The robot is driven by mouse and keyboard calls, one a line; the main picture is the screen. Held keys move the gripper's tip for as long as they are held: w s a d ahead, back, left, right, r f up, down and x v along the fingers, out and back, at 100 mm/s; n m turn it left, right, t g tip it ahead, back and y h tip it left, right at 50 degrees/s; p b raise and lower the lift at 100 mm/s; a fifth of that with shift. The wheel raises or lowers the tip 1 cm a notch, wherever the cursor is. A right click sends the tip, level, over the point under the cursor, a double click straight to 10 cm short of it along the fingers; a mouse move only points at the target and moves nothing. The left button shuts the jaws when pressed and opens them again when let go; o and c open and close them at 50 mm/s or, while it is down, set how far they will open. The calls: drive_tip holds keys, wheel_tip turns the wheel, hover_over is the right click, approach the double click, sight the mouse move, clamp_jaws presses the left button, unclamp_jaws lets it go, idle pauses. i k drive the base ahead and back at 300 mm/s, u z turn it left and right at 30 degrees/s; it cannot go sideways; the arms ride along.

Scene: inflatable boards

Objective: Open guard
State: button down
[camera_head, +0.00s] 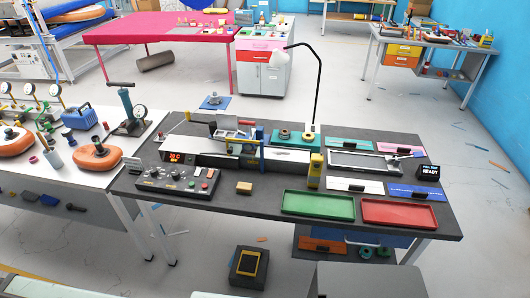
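A bench machine (265,155) with a long pale bed stands on the dark table in the middle. A grey box-like part (232,131) sits over its left half, with a blue and yellow upright frame (261,150) beside it. I cannot tell for certain which part is the guard, or whether it is open. A red-lit display (175,155) reads about 20 C, and a control box (178,179) with knobs and buttons stands in front. My gripper does not show in this view.
A green tray (318,206) and a red tray (398,213) lie at the table's front right. A yellow upright block (315,170) and small tan block (244,187) stand near the machine. A lamp (317,90) rises behind. A cluttered white bench (60,171) is at left.

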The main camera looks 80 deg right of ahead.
sight(230, 151)
drive_tip(key=z, duration=0.4)
drive_tip(key=k, duration=0.9)
drive_tip(key=z, duration=1.75)
drive_tip(key=i, duration=0.5)
